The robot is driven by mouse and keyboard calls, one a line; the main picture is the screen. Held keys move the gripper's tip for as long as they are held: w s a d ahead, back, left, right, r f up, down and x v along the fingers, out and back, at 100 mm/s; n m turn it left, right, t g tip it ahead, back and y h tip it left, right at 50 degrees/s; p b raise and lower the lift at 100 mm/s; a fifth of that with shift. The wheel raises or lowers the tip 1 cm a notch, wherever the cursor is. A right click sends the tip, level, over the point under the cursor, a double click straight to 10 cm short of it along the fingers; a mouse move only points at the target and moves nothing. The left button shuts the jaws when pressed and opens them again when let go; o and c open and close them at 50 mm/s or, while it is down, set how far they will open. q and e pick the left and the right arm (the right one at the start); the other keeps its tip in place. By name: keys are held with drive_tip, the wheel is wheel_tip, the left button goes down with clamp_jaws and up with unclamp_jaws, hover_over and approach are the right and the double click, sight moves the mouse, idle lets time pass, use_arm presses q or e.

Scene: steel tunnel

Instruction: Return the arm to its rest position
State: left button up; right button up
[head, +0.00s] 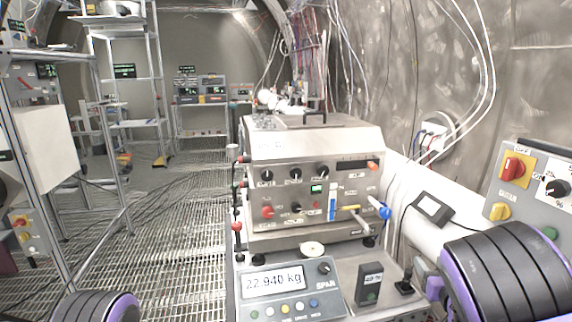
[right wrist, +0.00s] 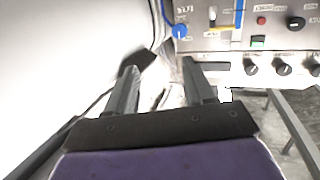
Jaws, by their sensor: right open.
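My right arm (head: 505,275) comes in at the lower right of the head view, with black and purple links. In the right wrist view my right gripper (right wrist: 162,88) is open, its two dark fingers spread apart with nothing held between them. The fingers point toward the steel instrument box, whose front panel (right wrist: 235,45) appears upside down there. Whether they touch anything is not clear. My left arm (head: 88,306) shows only as a black and purple link at the bottom left of the head view. Its gripper is out of view.
The steel instrument box (head: 310,150) with knobs stands ahead on a bench. A scale display (head: 275,281) reads 22.940 kg before it. A control box (head: 535,190) and white pipe (head: 425,228) are close on the right. Grated floor (head: 165,225) lies open at left.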

drive_tip(key=s+a+f+m+g+h+b, duration=0.1)
drive_tip(key=s+f+m+g, duration=0.15)
drive_tip(key=s+f, duration=0.7)
drive_tip(key=s+f+m+g+h, duration=0.15)
drive_tip(key=s+f+g, duration=0.25)
drive_tip(key=s+f, duration=0.55)
drive_tip(key=s+a+f+m+g, duration=0.1)
drive_tip(key=s+a+f+g, duration=0.2)
drive_tip(key=s+f, duration=0.4)
drive_tip(key=s+a+f+m+g+b, duration=0.1)
drive_tip(key=s+a+f+g, duration=0.2)
drive_tip(key=s+f, duration=0.4)
drive_tip(key=s+y, duration=0.1)
drive_tip(key=s, duration=0.7)
drive_tip(key=shift+a+f+g, duration=0.2)
drive_tip(key=shift+f+g, duration=0.05)
drive_tip(key=shift+g, duration=0.1)
drive_tip(key=shift+b, duration=0.3)
idle(3.2)
